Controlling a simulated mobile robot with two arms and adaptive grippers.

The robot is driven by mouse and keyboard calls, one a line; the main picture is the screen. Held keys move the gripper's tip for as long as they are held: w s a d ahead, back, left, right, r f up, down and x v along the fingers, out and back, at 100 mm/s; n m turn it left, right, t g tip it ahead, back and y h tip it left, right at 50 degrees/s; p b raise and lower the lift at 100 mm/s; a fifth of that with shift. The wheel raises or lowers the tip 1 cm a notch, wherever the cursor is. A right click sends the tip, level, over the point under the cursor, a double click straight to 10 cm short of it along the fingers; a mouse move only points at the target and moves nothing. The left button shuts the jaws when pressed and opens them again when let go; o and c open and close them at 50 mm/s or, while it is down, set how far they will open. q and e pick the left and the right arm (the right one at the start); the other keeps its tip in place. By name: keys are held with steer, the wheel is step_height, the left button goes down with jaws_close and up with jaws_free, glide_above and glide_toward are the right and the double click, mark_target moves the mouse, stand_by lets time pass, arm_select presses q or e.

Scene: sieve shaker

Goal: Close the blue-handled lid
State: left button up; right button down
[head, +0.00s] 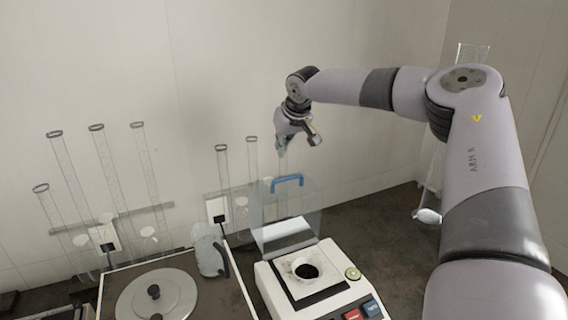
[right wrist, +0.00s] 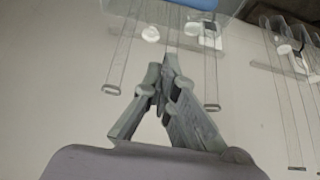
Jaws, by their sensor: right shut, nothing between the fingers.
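The transparent lid (head: 308,208) with a blue handle (head: 287,180) stands upright and open at the back of a white device (head: 266,277). Part of the blue handle also shows at the top edge of the right wrist view (right wrist: 196,3). My right gripper (head: 281,150) is shut and empty, pointing down above and behind the lid's handle. Its closed fingers (right wrist: 168,66) also show in the right wrist view, apart from the handle. My left gripper is not in view.
A white cup with dark contents (head: 306,271) sits on the device under the lid's opening. Red and blue buttons (head: 372,308) are at its front right. A round metal lid (head: 157,296) lies at left. Several tall glass tubes (head: 113,167) stand along the wall.

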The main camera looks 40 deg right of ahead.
mark_target(284, 186)
steer(key=p+x, duration=0.1)
steer(key=x, duration=0.4)
steer(key=shift+w+f+p, duration=0.2)
steer(key=shift+f+p, duration=0.1)
steer(key=shift+f, duration=0.05)
steer(key=shift+s+a+f+p, duration=0.1)
steer(key=shift+s+p, duration=0.15)
steer(key=shift+s, duration=0.25)
steer(key=shift+s+a+p, duration=0.15)
steer(key=shift+s+p, duration=0.05)
steer(key=shift+s, duration=0.3)
steer(key=shift+s+a+f+p, duration=0.1)
steer(key=shift+s+p, duration=0.15)
steer(key=shift+s, duration=0.25)
steer(key=shift+s+a, duration=0.1)
steer(key=shift+s, duration=0.15)
steer(key=shift+s+a+f, duration=0.1)
steer(key=shift+s+f, duration=0.05)
steer(key=shift+f, duration=0.1)
steer(key=shift+s, duration=0.1)
